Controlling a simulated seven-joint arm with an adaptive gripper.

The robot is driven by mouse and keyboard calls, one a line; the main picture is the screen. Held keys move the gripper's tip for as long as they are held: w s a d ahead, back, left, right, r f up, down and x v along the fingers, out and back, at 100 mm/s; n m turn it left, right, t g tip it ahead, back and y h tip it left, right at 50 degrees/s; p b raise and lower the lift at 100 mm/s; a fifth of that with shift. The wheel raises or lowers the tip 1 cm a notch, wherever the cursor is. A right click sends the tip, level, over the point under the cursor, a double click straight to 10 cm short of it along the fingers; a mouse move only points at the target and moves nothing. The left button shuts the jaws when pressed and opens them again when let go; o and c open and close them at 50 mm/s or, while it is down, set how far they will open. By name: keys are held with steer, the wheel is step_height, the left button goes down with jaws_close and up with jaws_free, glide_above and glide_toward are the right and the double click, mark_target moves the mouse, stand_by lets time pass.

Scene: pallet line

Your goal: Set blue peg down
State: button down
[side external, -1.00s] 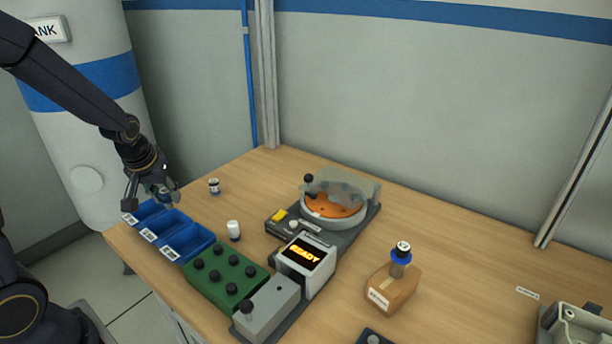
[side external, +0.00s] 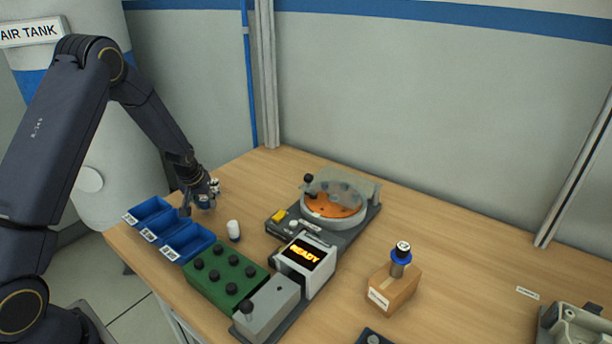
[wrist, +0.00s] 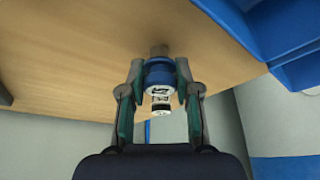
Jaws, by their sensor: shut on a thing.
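My gripper (wrist: 160,78) is shut on the blue peg (wrist: 158,68) in the wrist view. The peg has a blue collar, a white lettered cap pointing toward the camera and a grey shaft pointing toward the wooden table. In the side view my gripper (side external: 203,200) is above the table at the right side of the blue bins, close to a small white-and-dark vial. The peg is hard to make out there. I cannot tell whether the shaft touches the table.
Three blue bins (side external: 192,247) stand at the table's left edge. A vial (side external: 215,185) and a white bottle (side external: 233,230) stand nearby. A green knobbed block (side external: 225,279), a READY machine (side external: 312,262) and a wooden block (side external: 393,291) holding a blue-collared peg lie farther right.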

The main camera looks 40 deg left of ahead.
steer(key=shift+f, duration=0.2)
steer(key=shift+f, duration=0.2)
steer(key=c, duration=0.8)
jaws_free()
